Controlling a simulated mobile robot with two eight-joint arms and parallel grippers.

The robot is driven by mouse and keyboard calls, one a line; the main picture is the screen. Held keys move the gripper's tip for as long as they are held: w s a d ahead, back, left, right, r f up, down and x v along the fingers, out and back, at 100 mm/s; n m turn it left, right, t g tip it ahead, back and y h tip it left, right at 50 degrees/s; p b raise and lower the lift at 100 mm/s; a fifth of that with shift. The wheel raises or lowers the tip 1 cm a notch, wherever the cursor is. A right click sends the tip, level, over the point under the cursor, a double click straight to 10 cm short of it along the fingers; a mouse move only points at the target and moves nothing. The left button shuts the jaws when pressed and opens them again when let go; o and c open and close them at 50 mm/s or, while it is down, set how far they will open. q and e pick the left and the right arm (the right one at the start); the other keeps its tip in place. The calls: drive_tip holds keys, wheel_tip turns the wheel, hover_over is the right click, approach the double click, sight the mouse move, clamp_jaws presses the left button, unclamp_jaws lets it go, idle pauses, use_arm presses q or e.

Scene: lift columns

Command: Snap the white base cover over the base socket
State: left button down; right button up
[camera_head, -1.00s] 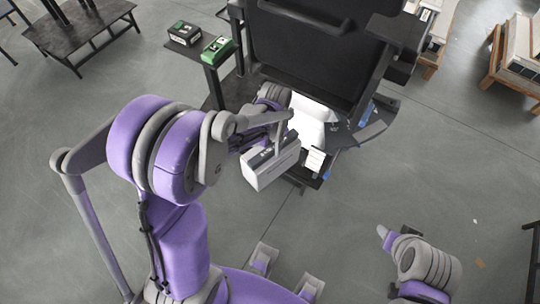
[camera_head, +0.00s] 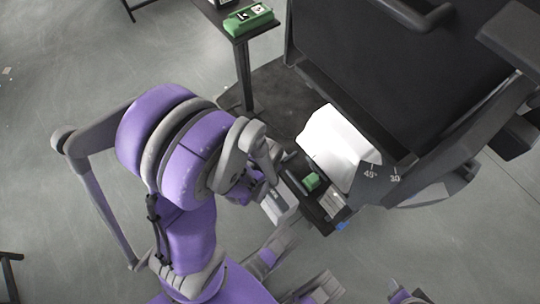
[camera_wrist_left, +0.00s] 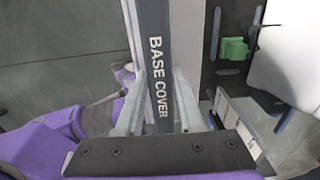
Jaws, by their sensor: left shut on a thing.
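My left gripper (camera_wrist_left: 160,85) is shut on the base cover (camera_wrist_left: 159,55), seen in the left wrist view as a long grey piece with white "BASE COVER" lettering between the fingers. In the head view the cover's pale side (camera_head: 279,207) shows below my left wrist, left of the dark fixture plate (camera_head: 325,222). The plate carries a small green block (camera_head: 312,181), which also shows in the left wrist view (camera_wrist_left: 234,49). The cover appears apart from the plate. I cannot clearly make out the base socket.
A rounded white block (camera_head: 338,145) stands beside the plate, near a panel with angle marks. A large black machine (camera_head: 385,65) rises behind. A side stand at the top holds a green box (camera_head: 248,20).

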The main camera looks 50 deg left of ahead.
use_arm(q)
drive_tip(key=w+f+b, duration=0.1)
drive_tip(key=w+f, duration=0.1)
drive_tip(key=w, duration=0.7)
drive_tip(key=w+d+f+b, duration=0.1)
drive_tip(key=w+f+b, duration=0.1)
drive_tip(key=w, duration=0.8)
drive_tip(key=shift+d+f, duration=0.3)
drive_tip(key=shift+f, duration=0.5)
drive_tip(key=shift+w+a+f+b, duration=0.1)
drive_tip(key=shift+f+b, duration=0.45)
drive_tip(key=shift+b, duration=0.1)
idle(1.2)
unclamp_jaws()
idle(0.5)
drive_tip(key=shift+r, duration=0.1)
wheel_tip(320, 180, up, 8)
drive_tip(key=p, duration=0.6)
drive_tip(key=shift+r, duration=0.15)
idle(1.0)
